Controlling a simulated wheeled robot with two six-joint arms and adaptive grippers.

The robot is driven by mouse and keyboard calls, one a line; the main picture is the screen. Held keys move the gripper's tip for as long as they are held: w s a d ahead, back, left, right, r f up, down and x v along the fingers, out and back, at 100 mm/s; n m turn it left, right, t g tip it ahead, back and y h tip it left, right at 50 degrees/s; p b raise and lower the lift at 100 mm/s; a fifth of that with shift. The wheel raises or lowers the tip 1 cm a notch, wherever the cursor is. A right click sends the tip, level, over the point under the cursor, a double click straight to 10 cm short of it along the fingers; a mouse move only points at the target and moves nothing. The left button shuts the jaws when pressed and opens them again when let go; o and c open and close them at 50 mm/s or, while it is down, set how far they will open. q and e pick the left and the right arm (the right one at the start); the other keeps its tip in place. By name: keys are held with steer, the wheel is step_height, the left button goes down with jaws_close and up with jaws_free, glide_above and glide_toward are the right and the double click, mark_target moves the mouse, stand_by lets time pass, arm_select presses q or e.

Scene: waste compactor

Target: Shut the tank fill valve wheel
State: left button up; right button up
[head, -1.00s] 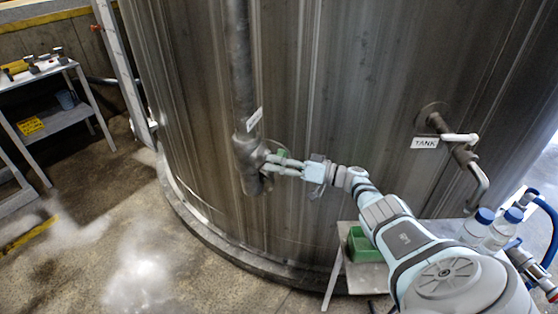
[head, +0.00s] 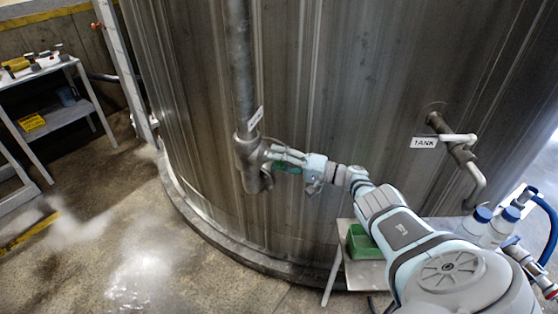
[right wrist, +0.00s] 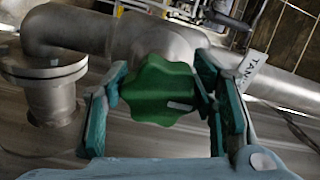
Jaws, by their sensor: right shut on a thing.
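The green valve wheel (right wrist: 160,92) has a lobed rim and a short white mark. In the right wrist view it sits between the two teal-padded fingers of my right gripper (right wrist: 161,85), which is shut on it. In the head view my right gripper (head: 276,158) reaches to the valve body on the grey pipe (head: 240,75) in front of the tank. The fingers mostly hide the wheel there. A white tag (head: 256,117) hangs by the valve; its lettering partly shows in the right wrist view (right wrist: 246,70). My left gripper is not in view.
The large metal tank (head: 350,100) fills the back. A second pipe with a lever (head: 459,140) and a TANK label (head: 424,142) is at right. A small table with a green bin (head: 362,243) and bottles (head: 478,220) stands below my arm. A shelf (head: 60,118) is at left.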

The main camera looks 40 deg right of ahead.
stand_by(0.3)
steer(key=o, duration=1.2)
steer(key=shift+s, duration=0.1)
steer(key=v, duration=1.2)
